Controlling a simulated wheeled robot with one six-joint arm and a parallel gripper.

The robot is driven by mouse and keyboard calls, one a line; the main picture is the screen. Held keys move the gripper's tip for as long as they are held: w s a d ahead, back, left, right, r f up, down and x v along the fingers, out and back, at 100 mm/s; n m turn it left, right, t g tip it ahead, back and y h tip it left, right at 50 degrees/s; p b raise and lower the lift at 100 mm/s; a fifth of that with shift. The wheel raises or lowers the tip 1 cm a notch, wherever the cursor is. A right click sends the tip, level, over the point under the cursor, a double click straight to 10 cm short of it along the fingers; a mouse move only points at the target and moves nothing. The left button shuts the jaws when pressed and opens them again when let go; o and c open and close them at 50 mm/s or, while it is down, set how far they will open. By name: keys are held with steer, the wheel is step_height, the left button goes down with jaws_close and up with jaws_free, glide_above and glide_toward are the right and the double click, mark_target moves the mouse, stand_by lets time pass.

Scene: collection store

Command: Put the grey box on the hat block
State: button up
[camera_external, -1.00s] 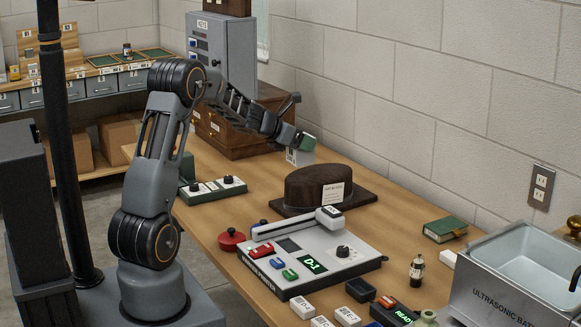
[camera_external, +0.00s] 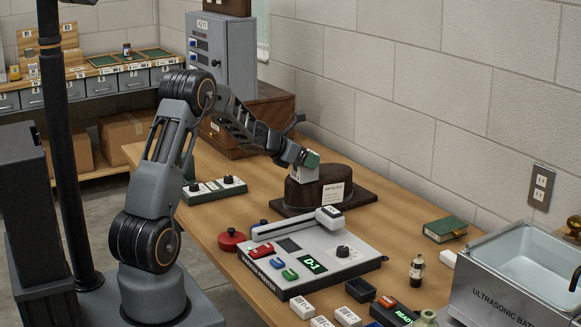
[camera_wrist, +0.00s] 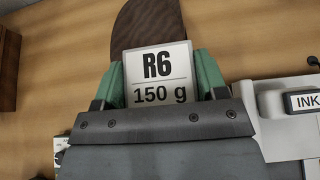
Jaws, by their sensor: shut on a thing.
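The grey box (camera_wrist: 158,72) carries a white label reading "R6 150 g" in the wrist view. My gripper (camera_wrist: 161,84) is shut on it, with a green fingertip on each side. In the external view the grey box (camera_external: 296,171) shows as a small pale patch under my gripper (camera_external: 304,162). The hat block (camera_external: 303,196) is a dark brown dome on a dark flat board. The box overlaps its upper left in this view; I cannot tell whether they touch. Part of the hat block (camera_wrist: 148,20) shows beyond the box in the wrist view.
A grey label printer (camera_external: 325,265) stands in front of the hat block. A green book (camera_external: 445,229) and a steel ultrasonic bath (camera_external: 500,270) are at the right.

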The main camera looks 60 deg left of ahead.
steer(key=shift+f, duration=0.2)
steer(key=o, duration=1)
steer(key=shift+r, duration=0.1)
